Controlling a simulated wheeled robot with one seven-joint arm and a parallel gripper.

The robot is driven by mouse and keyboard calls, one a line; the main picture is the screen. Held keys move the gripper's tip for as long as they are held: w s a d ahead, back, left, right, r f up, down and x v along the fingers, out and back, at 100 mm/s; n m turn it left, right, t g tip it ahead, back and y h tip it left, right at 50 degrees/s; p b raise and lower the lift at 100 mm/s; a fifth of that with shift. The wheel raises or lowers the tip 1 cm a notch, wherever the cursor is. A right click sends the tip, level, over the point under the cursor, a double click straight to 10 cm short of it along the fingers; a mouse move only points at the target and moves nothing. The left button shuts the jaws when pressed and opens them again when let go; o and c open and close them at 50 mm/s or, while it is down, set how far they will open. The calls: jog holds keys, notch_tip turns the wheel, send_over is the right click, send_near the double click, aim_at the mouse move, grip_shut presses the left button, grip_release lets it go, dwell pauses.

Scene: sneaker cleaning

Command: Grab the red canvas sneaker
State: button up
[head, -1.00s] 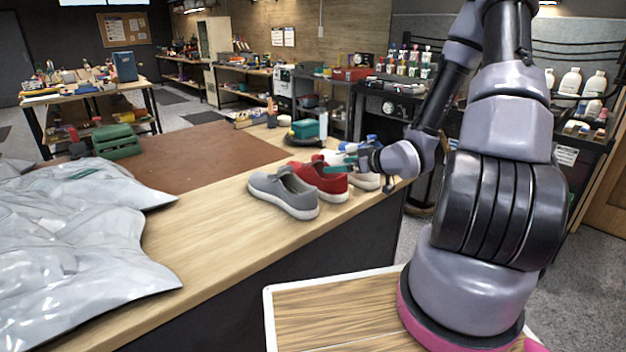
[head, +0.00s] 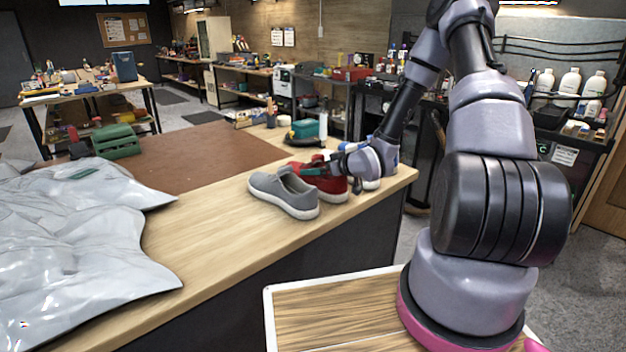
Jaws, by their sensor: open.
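The red canvas sneaker (head: 333,190) stands on the wooden workbench near its right end, between a grey sneaker on its left and a white shoe partly hidden on its right. My gripper (head: 312,170) is open, with its teal-tipped fingers over the upper part of the red sneaker. My wrist covers much of the sneaker's top and right side. I cannot tell whether the fingers touch it.
The grey sneaker (head: 284,193) sits close beside the red one. The white shoe (head: 370,183) shows behind my wrist. A teal-and-black item (head: 304,131) lies behind the shoes. Crumpled silvery sheeting (head: 75,240) covers the bench's left. Bare wood lies in front of the shoes.

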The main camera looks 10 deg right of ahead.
jog(key=c, duration=1.4)
jog(key=shift+r, duration=0.1)
